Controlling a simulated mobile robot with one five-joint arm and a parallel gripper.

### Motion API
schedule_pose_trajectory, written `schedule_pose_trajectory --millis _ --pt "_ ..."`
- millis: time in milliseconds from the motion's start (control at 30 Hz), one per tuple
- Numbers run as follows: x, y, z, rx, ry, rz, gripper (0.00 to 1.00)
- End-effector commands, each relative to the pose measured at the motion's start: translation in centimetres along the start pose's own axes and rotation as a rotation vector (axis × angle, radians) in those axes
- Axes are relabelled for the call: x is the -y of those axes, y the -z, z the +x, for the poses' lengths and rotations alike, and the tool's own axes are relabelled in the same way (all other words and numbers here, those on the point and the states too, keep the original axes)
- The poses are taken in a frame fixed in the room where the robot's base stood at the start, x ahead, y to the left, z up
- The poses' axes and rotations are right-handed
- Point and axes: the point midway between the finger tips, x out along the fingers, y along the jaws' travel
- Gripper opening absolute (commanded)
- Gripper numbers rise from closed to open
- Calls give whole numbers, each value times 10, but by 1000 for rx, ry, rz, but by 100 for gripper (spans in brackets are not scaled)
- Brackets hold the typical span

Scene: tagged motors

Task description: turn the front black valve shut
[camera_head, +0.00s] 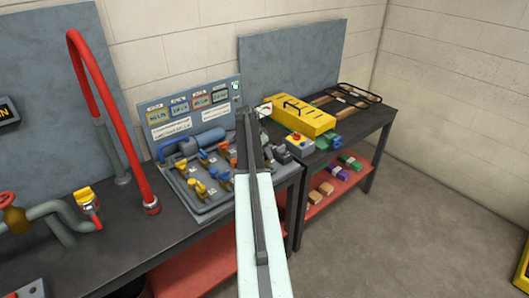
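A grey tray (207,209) with a tilted, labelled back panel (161,99) stands on the dark bench. It carries several small valve-like fittings with yellow, blue and orange handles, such as a yellow one (198,188) at the front. A dark grey or black fitting (280,155) shows just right of my arm; I cannot tell whether it is the front black valve. My arm reaches up from the bottom middle, and my gripper (246,113) is over the right part of the tray, covering some fittings. Its fingers look narrow and dark; their opening is unclear.
The floor at right is mostly clear.

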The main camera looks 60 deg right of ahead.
Motion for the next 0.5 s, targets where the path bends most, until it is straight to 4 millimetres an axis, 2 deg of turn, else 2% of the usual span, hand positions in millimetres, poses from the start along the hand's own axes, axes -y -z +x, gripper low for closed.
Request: schedule_pose_trajectory --millis 267,367,500 --pt "0 1 -2 -1 1 -1 54" --pt "0 2 -11 -2 1 -1 54" --pt "0 3 -33 -2 1 -2 54"
